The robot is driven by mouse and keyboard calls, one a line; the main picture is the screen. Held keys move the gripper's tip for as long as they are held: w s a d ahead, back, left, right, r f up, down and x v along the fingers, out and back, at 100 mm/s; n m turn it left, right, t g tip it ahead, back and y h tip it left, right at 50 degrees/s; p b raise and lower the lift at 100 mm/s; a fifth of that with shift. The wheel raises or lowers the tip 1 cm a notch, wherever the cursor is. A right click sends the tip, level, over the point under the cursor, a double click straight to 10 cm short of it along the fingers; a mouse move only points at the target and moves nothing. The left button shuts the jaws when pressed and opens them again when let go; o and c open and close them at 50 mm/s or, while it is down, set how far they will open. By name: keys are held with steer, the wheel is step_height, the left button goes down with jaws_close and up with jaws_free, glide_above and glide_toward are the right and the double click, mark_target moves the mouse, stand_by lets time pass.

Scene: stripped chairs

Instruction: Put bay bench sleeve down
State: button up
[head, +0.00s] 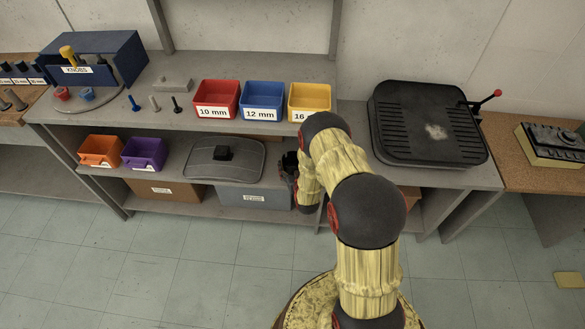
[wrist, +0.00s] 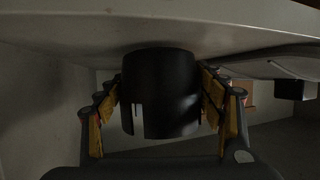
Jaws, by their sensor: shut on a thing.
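The bay bench sleeve, a black hollow cylinder with slots cut in one end (wrist: 160,95), sits between the two fingers of my gripper (wrist: 161,84) in the wrist view. The fingers are shut on its sides. The sleeve's unslotted end is close to a pale grey shelf surface (wrist: 60,40) that fills the top of that view; I cannot tell whether they touch. In the head view my gripper (head: 289,168) is at the lower shelf of the bench, right of the grey lid, partly hidden by my arm. The sleeve is not clear there.
A grey lid with a black knob (head: 236,163) lies on the lower shelf, left of my gripper. Orange (head: 100,151) and purple (head: 144,153) bins stand further left. Red (head: 216,98), blue (head: 262,102) and yellow (head: 309,97) bins stand above. A black grill-like unit (head: 428,125) is right.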

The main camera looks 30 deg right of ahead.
steer(key=shift+f, duration=0.2)
steer(key=o, duration=1.1)
steer(key=shift+c, duration=0.2)
steer(key=shift+o, duration=0.4)
steer(key=shift+r, duration=0.2)
steer(key=p+v, duration=0.4)
steer(key=v, duration=0.8)
steer(key=shift+f, duration=0.15)
